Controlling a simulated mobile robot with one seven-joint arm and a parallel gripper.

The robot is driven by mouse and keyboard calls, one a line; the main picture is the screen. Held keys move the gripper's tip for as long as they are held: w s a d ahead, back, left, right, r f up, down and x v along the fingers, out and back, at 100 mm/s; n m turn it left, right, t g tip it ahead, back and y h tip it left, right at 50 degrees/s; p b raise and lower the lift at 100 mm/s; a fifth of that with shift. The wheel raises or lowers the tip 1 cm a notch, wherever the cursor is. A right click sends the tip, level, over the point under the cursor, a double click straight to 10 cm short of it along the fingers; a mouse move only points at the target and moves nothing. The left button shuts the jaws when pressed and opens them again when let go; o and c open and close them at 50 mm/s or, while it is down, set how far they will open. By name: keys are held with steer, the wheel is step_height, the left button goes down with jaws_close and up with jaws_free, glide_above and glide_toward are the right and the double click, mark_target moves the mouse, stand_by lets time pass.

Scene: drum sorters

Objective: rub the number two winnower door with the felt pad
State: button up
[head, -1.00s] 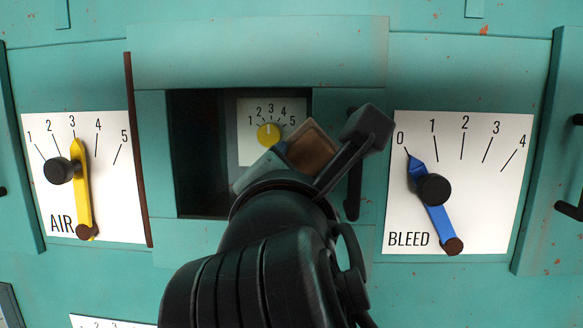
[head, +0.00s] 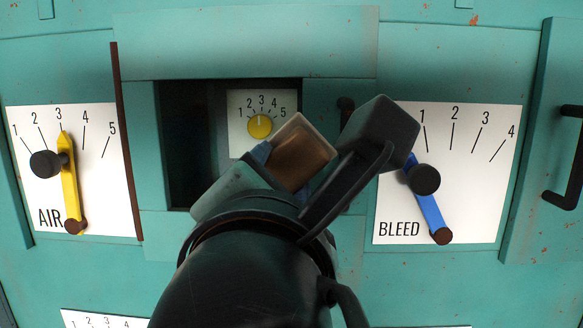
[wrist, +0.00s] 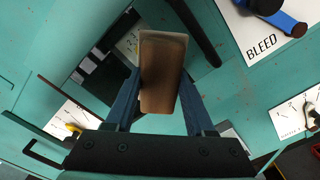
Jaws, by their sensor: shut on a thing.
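The felt pad (head: 303,158) is a brown block with a pale edge; it also shows in the wrist view (wrist: 160,85). My gripper (head: 288,168) is shut on it, with blue fingers on either side in the wrist view. The pad is in front of the right edge of the central recess. A teal panel (head: 325,97) with a dark upright handle (head: 345,112) is just right of the recess, partly hidden by my gripper. I see no number that names a winnower door. I cannot tell whether the pad touches the panel.
The open recess (head: 190,150) holds a yellow knob (head: 260,126) on a numbered plate. The AIR dial with its yellow lever (head: 70,185) is left. The BLEED dial with its blue lever (head: 430,212) is right. Another dark handle (head: 563,165) sticks out at far right.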

steer(key=shift+s, duration=1.55)
